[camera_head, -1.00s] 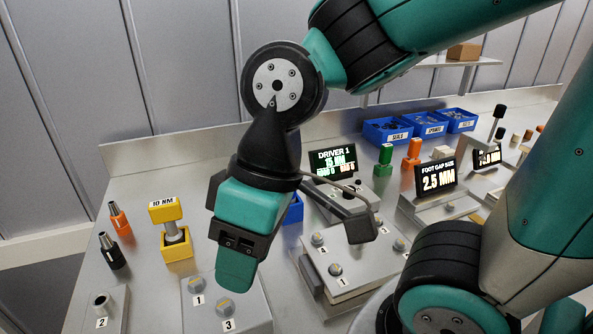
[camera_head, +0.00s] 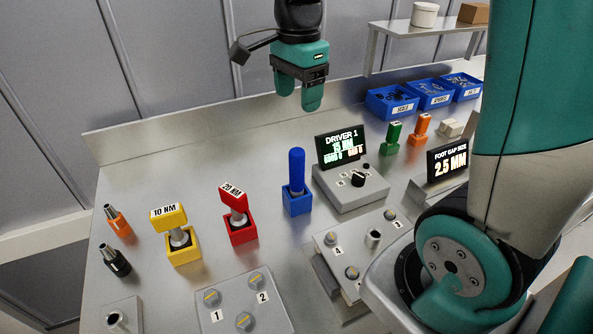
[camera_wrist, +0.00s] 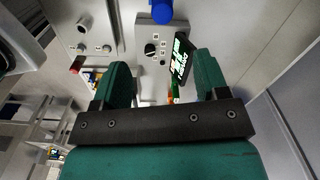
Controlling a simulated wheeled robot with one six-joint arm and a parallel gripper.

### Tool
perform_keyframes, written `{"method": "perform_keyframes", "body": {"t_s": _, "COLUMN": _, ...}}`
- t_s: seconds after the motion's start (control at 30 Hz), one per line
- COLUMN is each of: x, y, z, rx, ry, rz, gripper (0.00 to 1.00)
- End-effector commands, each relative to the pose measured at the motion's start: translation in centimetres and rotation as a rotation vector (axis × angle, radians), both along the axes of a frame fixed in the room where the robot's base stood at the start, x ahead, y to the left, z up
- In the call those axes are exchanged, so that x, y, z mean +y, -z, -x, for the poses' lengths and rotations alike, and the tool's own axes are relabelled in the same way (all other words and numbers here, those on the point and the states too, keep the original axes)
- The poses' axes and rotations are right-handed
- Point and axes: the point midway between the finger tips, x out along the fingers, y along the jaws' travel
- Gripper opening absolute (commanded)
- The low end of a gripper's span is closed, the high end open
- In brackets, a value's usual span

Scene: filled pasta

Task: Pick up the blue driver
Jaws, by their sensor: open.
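The blue driver (camera_head: 297,170) stands upright in a blue square holder (camera_head: 298,203) on the metal bench, left of the Driver 1 display. In the wrist view the blue driver (camera_wrist: 162,10) shows at the top edge, partly cut off. My gripper (camera_head: 299,106) is open and empty, with green fingers pointing down. It is high above the bench toward the back wall, above the driver in the head view. In the wrist view my gripper's fingers (camera_wrist: 165,88) stand apart with nothing held between them.
The red 20 NM driver (camera_head: 233,200) and yellow 10 NM driver (camera_head: 169,218) stand in holders to the left. The Driver 1 display (camera_head: 342,147) and its knob box (camera_head: 350,192) are close on the right. Blue bins (camera_head: 390,103) sit behind. A numbered bolt block (camera_head: 238,312) lies in front.

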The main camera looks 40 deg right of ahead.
Motion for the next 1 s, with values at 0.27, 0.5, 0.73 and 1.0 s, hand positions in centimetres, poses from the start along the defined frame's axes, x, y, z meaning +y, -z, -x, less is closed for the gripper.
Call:
{"method": "perform_keyframes", "body": {"t_s": 0.27, "x": -0.3, "y": 4.5, "z": -0.2, "rx": 0.013, "ry": 0.054, "rz": 0.005, "gripper": 0.67}}
{"method": "perform_keyframes", "body": {"t_s": 0.5, "x": -0.2, "y": 9.8, "z": -0.2, "rx": 0.011, "ry": 0.05, "rz": 0.005, "gripper": 0.67}}
{"method": "perform_keyframes", "body": {"t_s": 0.73, "x": -0.2, "y": 12.0, "z": -0.2, "rx": 0.006, "ry": 0.048, "rz": 0.005, "gripper": 0.67}}
{"method": "perform_keyframes", "body": {"t_s": 1.0, "x": 0.0, "y": 14.9, "z": -0.3, "rx": 0.01, "ry": 0.048, "rz": 0.005, "gripper": 0.67}}
